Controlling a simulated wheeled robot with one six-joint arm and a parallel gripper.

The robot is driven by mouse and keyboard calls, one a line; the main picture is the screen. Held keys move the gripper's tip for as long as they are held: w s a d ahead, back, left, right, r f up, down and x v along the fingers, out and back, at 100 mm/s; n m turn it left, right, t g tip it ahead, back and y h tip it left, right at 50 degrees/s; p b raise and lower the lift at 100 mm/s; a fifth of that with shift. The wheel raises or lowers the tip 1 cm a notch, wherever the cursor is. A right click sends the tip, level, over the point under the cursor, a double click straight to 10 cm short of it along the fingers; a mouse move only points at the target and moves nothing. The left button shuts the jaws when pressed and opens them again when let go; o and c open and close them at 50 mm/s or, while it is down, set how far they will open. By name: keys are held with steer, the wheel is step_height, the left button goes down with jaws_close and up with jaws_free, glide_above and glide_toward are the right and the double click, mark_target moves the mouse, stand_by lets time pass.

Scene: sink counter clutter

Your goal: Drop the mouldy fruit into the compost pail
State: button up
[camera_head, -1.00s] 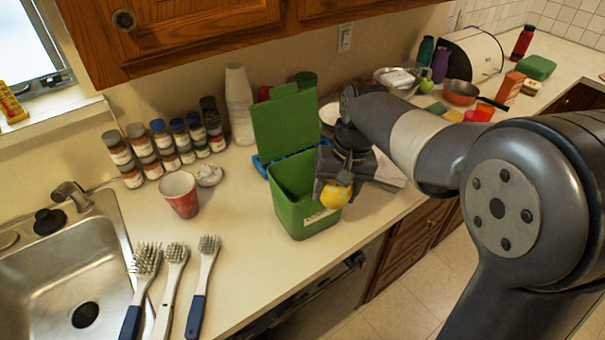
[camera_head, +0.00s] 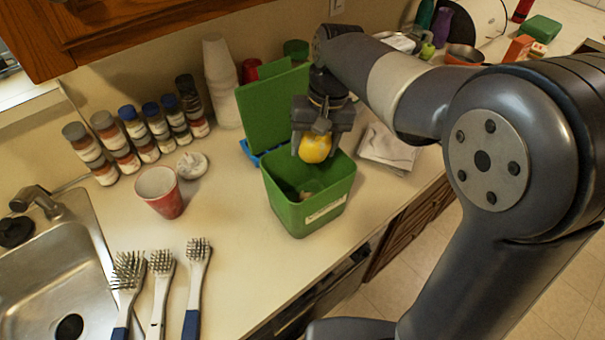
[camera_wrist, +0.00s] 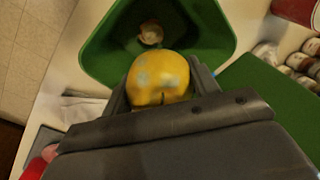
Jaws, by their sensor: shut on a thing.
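My gripper (camera_head: 314,150) is shut on a yellow fruit (camera_head: 315,148) and holds it over the green compost pail (camera_head: 308,211), near the back of its opening. In the wrist view the fruit (camera_wrist: 158,78) sits between the two fingers and shows pale blue-grey mould patches. The pail's green lid (camera_head: 268,108) stands open at the back left. In the wrist view the pail (camera_wrist: 102,50) lies open beyond the fruit, with a small brownish-white scrap (camera_wrist: 151,33) inside.
A red cup (camera_head: 161,191), a whitish lump (camera_head: 192,165) and several spice jars (camera_head: 122,152) stand left of the pail. Brushes (camera_head: 161,285) lie near the sink (camera_head: 60,270). Folded cloths (camera_head: 387,149) lie right of the pail. Stacked white cups (camera_head: 221,80) stand behind.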

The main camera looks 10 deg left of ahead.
steer(key=shift+f+b, duration=0.85)
steer(key=shift+f, duration=0.6)
steer(key=o, duration=1.2)
steer(key=shift+c, duration=0.2)
steer(key=shift+r, duration=0.1)
steer(key=r, duration=0.3)
steer(key=d+r, duration=0.1)
steer(key=r, duration=0.6)
steer(key=shift+w+d+r, duration=0.25)
steer(key=shift+d+r, duration=0.05)
steer(key=shift+d, duration=0.05)
steer(key=shift+f, duration=0.1)
